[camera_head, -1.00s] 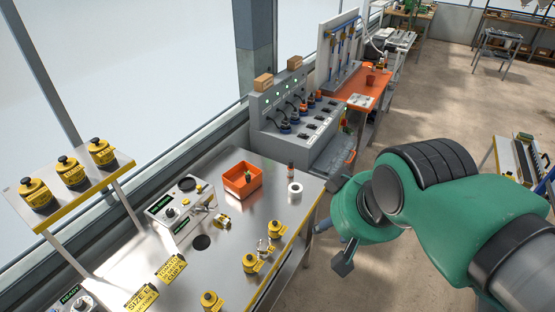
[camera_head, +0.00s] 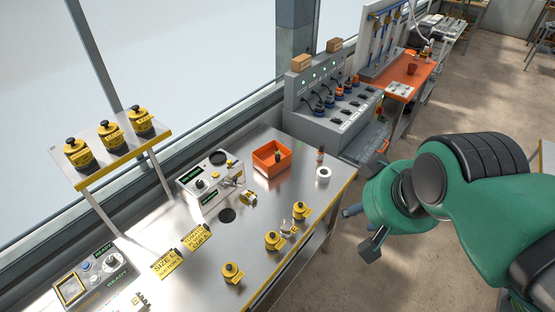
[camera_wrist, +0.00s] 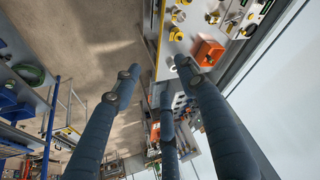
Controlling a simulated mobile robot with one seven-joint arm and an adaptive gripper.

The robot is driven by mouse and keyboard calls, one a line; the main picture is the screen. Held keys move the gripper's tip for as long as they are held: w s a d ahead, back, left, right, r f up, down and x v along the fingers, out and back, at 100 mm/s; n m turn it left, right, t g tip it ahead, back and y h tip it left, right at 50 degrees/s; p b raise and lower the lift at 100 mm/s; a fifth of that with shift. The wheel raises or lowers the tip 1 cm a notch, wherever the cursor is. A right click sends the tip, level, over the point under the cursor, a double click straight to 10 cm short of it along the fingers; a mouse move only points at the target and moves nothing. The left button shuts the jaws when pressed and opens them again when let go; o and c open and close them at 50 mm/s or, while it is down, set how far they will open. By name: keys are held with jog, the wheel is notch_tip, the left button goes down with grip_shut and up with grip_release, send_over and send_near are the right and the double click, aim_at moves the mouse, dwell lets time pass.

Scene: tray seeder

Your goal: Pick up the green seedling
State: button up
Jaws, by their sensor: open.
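A small dark green plant-like thing (camera_head: 278,156), perhaps the green seedling, stands in an orange bin (camera_head: 264,165) on the steel bench. It is too small to make out clearly. The bin also shows in the wrist view (camera_wrist: 209,54), where I cannot make out the seedling. My gripper (camera_head: 362,230) is open and empty, off the bench's right front edge and apart from the bin. Its dark fingers are spread in the wrist view (camera_wrist: 158,75).
Yellow knobbed weights (camera_head: 272,241) stand along the bench's front edge. A white roll (camera_head: 322,173) and a small bottle (camera_head: 320,154) stand right of the bin. A control box (camera_head: 205,185) is to its left. A grey socket panel (camera_head: 335,115) rises behind.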

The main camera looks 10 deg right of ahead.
jog(key=shift+w+r, duration=0.1)
jog(key=w+a+r+g+p, duration=0.1)
jog(key=w+r+p, duration=0.15)
jog(key=w, duration=0.55)
jog(key=w+a+r+p, duration=0.15)
jog(key=w+r, duration=0.25)
jog(key=w, duration=0.5)
jog(key=w+a+f+g+p, duration=0.2)
jog(key=w+p, duration=0.2)
jog(key=w, duration=1.2)
jog(key=w+a+f+g+p, duration=0.1)
jog(key=w+f+p, duration=0.1)
jog(key=w+f, duration=0.4)
jog(key=w+a+f+p, duration=0.1)
jog(key=w+a+f, duration=0.15)
jog(key=w, duration=0.55)
jog(key=w+a+f+p, duration=0.1)
jog(key=w+f+p, duration=0.1)
jog(key=w+f, duration=0.3)
jog(key=w+a+f+g+p, duration=0.1)
jog(key=w+f, duration=0.4)
jog(key=f, duration=0.8)
jog(key=shift+a+g+p, duration=0.3)
jog(key=shift+a+p, duration=0.2)
jog(key=shift+f, duration=0.15)
